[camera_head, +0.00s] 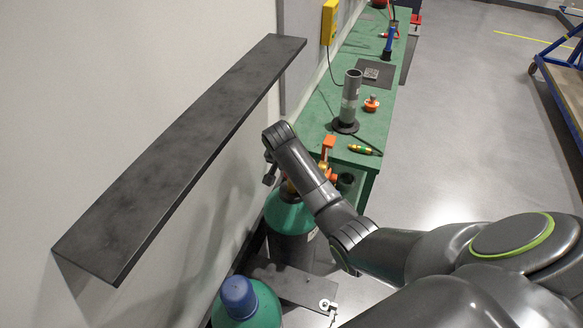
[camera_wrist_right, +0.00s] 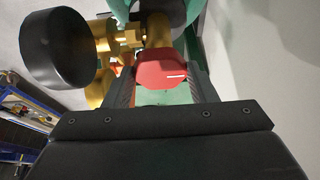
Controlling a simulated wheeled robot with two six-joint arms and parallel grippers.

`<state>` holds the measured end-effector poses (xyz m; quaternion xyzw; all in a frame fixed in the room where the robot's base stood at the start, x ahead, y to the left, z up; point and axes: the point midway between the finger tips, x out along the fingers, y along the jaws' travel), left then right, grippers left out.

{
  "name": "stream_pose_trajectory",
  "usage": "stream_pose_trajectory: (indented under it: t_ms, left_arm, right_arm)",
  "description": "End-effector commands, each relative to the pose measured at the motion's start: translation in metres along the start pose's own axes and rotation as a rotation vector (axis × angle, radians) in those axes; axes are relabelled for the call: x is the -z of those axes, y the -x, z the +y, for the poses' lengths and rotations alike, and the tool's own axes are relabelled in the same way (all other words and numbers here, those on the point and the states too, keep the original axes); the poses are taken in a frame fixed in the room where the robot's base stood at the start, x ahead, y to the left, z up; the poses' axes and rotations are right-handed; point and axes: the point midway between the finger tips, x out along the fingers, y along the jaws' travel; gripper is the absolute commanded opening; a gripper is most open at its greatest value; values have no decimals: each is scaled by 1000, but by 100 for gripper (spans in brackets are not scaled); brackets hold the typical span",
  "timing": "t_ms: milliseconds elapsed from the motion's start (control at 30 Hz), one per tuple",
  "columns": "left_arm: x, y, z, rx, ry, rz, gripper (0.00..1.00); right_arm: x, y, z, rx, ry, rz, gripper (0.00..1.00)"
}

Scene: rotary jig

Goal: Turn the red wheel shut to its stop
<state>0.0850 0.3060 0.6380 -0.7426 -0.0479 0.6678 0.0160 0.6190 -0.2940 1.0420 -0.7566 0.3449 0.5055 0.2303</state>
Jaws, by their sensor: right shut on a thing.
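The red wheel (camera_wrist_right: 162,73) sits on a brass valve (camera_wrist_right: 158,30) in the right wrist view. My right gripper (camera_wrist_right: 160,88) has one finger on each side of the wheel and is shut on it. A white line shows on the wheel's face. In the head view my right arm reaches over the green-topped cylinder (camera_head: 288,216), and the wheel is hidden behind my arm. My left gripper is not in view.
A round black part (camera_wrist_right: 57,48) stands beside the valve. A second green cylinder with a blue cap (camera_head: 239,296) stands nearer. A dark shelf (camera_head: 180,150) juts from the wall at left. A green bench (camera_head: 375,125) with tools lies beyond; open floor is right.

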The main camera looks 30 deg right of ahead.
Motion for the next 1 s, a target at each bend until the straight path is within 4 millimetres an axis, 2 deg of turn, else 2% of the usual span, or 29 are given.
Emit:
stream_pose_trajectory:
  t_ms: [333,367,500,833,1000]
  left_arm:
    - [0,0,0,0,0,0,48]
    - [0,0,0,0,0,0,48]
    - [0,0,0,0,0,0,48]
    - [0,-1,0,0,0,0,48]
    - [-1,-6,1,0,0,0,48]
  right_arm:
    - [1,1,-1,1,-6,2,29]
    - [1,1,-1,1,-6,2,55]
    - [1,1,0,1,-4,2,73]
    - [0,2,0,0,-3,1,73]
    - [0,16,-1,3,-2,2,73]
